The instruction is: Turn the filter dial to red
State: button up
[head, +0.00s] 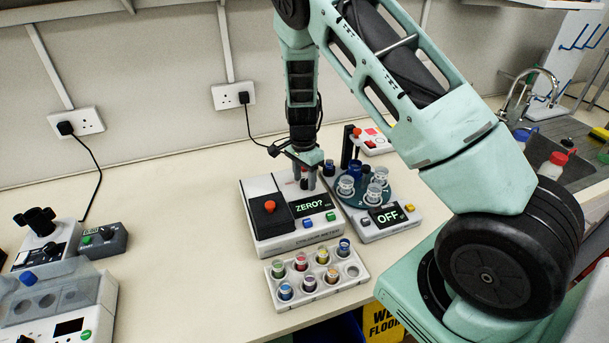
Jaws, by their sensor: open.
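The colour meter (276,238) is a pale box with a screen reading "ZERO?", a dark panel bearing a red-orange knob (269,206), and several coloured buttons along its front. My gripper (307,183) points down at the back right of the meter, beside the screen. Its jaws are open. A small dark and reddish part shows between or just behind the fingers. I cannot tell whether it is the filter dial or whether the fingers touch it; the dial's setting is not readable.
A mixer-like unit (386,232) reading "OFF" holds cups on a turntable just right. A rack of coloured vials (336,290) stands in front. A microscope-like device (40,240) is at left, a sink (580,170) at right. Bench is clear left of the meter.

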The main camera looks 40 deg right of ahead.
jog(key=c, duration=1)
jog(key=shift+n, duration=0.4)
jog(key=n+b, duration=0.2)
jog(key=n, duration=0.1)
jog(key=shift+f, duration=0.1)
jog(key=n+b, duration=0.2)
jog(key=n, duration=0.2)
jog(key=shift+n, duration=0.3)
jog(key=n+b, duration=0.1)
jog(key=n, duration=0.2)
jog(key=shift+n, duration=0.3)
jog(key=shift+n+b, duration=0.65)
jog(key=shift+n, duration=1.25)
